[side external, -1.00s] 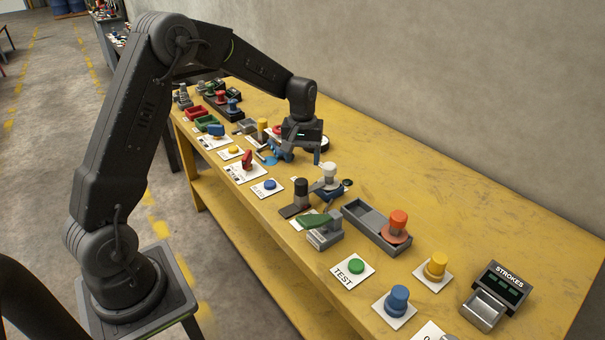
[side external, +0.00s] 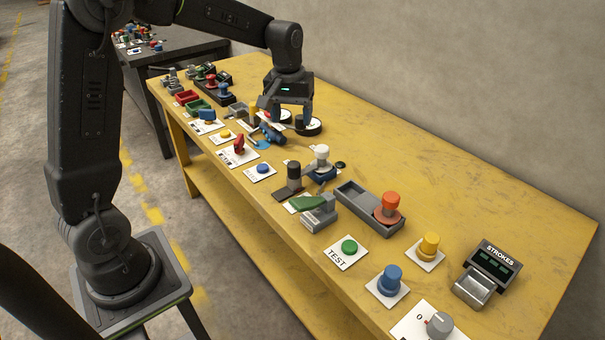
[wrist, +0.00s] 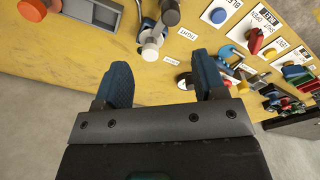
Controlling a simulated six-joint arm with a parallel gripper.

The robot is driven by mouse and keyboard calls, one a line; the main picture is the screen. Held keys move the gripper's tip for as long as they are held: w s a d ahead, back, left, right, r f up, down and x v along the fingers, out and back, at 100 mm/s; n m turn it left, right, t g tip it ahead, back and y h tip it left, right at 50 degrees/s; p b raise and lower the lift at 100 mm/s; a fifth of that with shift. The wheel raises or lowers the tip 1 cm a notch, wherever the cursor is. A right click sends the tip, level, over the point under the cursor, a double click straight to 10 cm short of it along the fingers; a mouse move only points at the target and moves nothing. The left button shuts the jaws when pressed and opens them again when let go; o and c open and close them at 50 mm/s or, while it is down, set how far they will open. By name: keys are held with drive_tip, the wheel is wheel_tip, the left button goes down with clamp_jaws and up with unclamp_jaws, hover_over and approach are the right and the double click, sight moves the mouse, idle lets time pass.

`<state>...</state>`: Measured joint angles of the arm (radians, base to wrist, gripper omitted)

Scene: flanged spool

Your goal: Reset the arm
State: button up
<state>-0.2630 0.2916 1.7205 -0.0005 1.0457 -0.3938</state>
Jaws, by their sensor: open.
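My gripper (side external: 287,122) hangs over the back part of the yellow bench, fingers pointing down, near two round black-and-white discs (side external: 309,126). Its fingers are apart with nothing between them. In the wrist view my gripper (wrist: 164,78) shows two blue-padded fingers spread over bare bench top. An orange flanged spool (side external: 388,208) stands upright at the near end of a grey tray (side external: 354,196), well to the right of my gripper. A white-topped piece (side external: 321,157) stands nearer; it also shows in the wrist view (wrist: 152,49).
A green TEST button (side external: 349,247), blue knob (side external: 390,280), yellow knob (side external: 429,246) and STROKES display (side external: 492,262) stand at the near end. A blue clamp-like tool (side external: 269,134) lies close to my gripper. The back right of the bench (side external: 430,165) is clear.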

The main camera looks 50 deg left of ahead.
drive_tip(key=s+d+r+m+t, duration=0.1)
drive_tip(key=s+d+r+m, duration=0.1)
drive_tip(key=s+d+r, duration=0.3)
drive_tip(key=s+d+r+m+t, duration=0.1)
drive_tip(key=s+d+r+m, duration=0.1)
drive_tip(key=s, duration=0.5)
drive_tip(key=s+d+f+m+t, duration=0.1)
drive_tip(key=s+d+m+t, duration=0.1)
drive_tip(key=s, duration=0.9)
drive_tip(key=shift+d+f+m+t, duration=0.25)
drive_tip(key=shift+d+m, duration=0.55)
drive_tip(key=shift+d, duration=0.45)
